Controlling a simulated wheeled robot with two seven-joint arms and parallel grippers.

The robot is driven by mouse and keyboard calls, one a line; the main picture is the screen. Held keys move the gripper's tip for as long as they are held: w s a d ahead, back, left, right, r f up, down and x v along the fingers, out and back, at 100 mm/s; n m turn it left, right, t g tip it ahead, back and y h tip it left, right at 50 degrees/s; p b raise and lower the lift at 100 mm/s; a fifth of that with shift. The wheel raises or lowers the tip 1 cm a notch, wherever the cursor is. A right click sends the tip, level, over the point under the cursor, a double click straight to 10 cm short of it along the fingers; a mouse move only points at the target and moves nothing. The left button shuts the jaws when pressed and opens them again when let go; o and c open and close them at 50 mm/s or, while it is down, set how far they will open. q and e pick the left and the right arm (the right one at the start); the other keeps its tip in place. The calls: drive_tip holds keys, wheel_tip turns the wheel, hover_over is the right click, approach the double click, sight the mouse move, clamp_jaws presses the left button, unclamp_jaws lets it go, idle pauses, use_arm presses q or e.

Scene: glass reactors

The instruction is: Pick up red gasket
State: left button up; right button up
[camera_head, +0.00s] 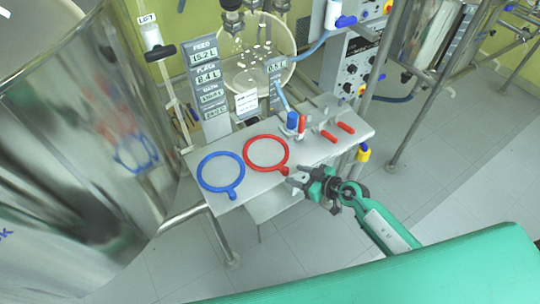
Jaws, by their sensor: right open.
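The red gasket (249,158) is a ring with a small tab at its lower right, lying flat on a grey metal shelf (262,186). A similar blue gasket (203,179) lies to its left on the same shelf. My right gripper (296,178) is at the shelf's front edge, just right of the red gasket's tab. Its jaws are open and point left toward the tab. They look empty; whether they touch the tab is hard to tell. My left gripper is out of view.
Red-handled parts (337,132) and a blue-topped fitting (292,121) sit on the shelf's right part. A glass vessel (258,60) and display panel (208,85) stand behind. A large shiny metal tank (75,160) fills the left. Open floor lies at right.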

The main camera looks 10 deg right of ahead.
sight(288, 171)
drive_tip(key=x, duration=0.3)
drive_tip(key=shift+w+a, duration=0.25)
clamp_jaws()
drive_tip(key=shift+r, duration=0.1)
